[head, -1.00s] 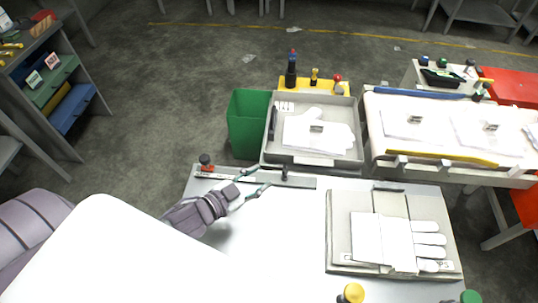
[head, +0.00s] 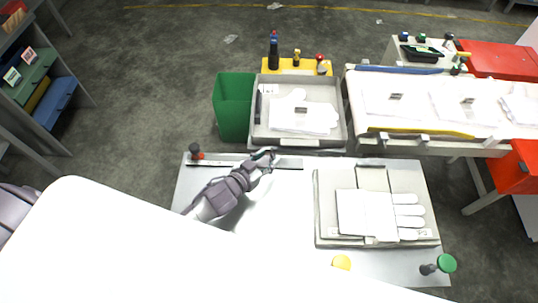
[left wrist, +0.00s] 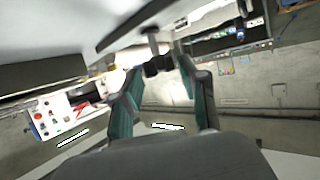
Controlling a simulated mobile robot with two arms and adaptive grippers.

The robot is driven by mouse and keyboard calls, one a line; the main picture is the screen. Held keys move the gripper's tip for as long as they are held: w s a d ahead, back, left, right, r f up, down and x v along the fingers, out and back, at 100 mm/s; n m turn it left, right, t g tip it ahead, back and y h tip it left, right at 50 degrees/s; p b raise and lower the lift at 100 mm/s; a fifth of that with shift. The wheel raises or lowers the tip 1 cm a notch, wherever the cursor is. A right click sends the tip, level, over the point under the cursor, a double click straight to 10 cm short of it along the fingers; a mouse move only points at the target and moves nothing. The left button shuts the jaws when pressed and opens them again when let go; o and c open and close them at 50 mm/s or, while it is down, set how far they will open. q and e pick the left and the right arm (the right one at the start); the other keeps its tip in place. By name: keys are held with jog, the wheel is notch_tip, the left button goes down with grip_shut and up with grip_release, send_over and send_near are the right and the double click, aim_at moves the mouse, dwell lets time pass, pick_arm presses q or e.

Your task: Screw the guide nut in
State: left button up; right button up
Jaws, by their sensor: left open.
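A small dark knob, which looks like the guide nut (head: 274,156), stands on the flat metal guide strip (head: 291,163) at the back edge of the grey work table. My left gripper (head: 265,161) is open, with its fingertips at the nut. In the left wrist view, the dark nut (left wrist: 157,66) on a short grey stem shows between the tips of the two teal-lined fingers (left wrist: 160,82). I cannot tell whether either finger touches it. The nut's thread is hidden. My right gripper is not in view.
A red-and-black knob (head: 196,152) stands at the strip's left end. A board with a white glove (head: 378,214) lies at right on the table. Yellow (head: 341,262) and green (head: 446,263) knobs are near the front. A grey tray (head: 340,135) and green bin (head: 233,106) stand behind.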

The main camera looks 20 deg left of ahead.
pick_arm(q)
jog(key=shift+x, duration=0.85)
jog(key=shift+c, duration=0.3)
jog(key=shift+r, duration=0.1)
grip_shut()
jog(key=shift+a, duration=0.1)
